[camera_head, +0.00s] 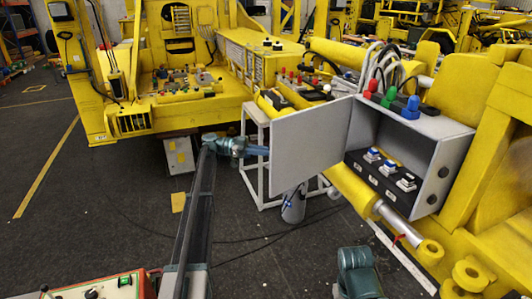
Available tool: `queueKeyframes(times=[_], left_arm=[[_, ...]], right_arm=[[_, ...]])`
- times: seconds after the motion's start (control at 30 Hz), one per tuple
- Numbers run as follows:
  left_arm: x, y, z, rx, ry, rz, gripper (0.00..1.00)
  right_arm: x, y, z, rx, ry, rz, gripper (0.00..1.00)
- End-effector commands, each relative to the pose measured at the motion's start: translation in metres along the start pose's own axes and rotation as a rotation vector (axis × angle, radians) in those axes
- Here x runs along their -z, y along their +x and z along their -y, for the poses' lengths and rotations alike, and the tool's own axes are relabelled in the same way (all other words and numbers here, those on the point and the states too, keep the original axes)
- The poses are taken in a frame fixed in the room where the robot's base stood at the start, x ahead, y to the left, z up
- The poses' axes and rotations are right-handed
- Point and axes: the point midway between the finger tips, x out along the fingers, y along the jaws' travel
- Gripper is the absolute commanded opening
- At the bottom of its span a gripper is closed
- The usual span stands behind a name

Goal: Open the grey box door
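The grey box (447,148) is on the yellow machine at the right, with its inside showing. Its flat grey door (312,140) stands swung out to the left, hinged at the box's left edge, well away from the opening. My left arm reaches up from the bottom, and its blue-grey gripper (258,150) points right at the door's free left edge. The fingertips meet or pass behind that edge, so I cannot tell whether they touch or grip it. Only a teal part of my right arm shows at the bottom; its gripper is not visible.
Inside the box are black switch modules (383,172) with blue and white tops. Red, blue and green connectors (388,98) with cables sit on top. A white frame stand (252,165) and a grey cylinder (293,205) are below the door. Dark floor (110,220) is open at left.

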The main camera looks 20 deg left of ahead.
Motion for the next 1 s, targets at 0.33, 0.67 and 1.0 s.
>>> queueKeyframes(times=[0.33,0.67,1.0], left_arm=[[-0.001,0.004,0.003,0.005,-0.002,0.004,0.45],[-0.001,-0.004,0.003,0.006,-0.001,0.003,0.45],[-0.001,-0.052,0.004,0.007,-0.001,0.003,0.45]], right_arm=[[0.0,0.0,0.0,0.0,0.0,0.0,0.5],[0.0,0.0,0.0,0.0,0.0,0.0,0.5],[0.0,0.0,0.0,0.0,0.0,0.0,0.5]])
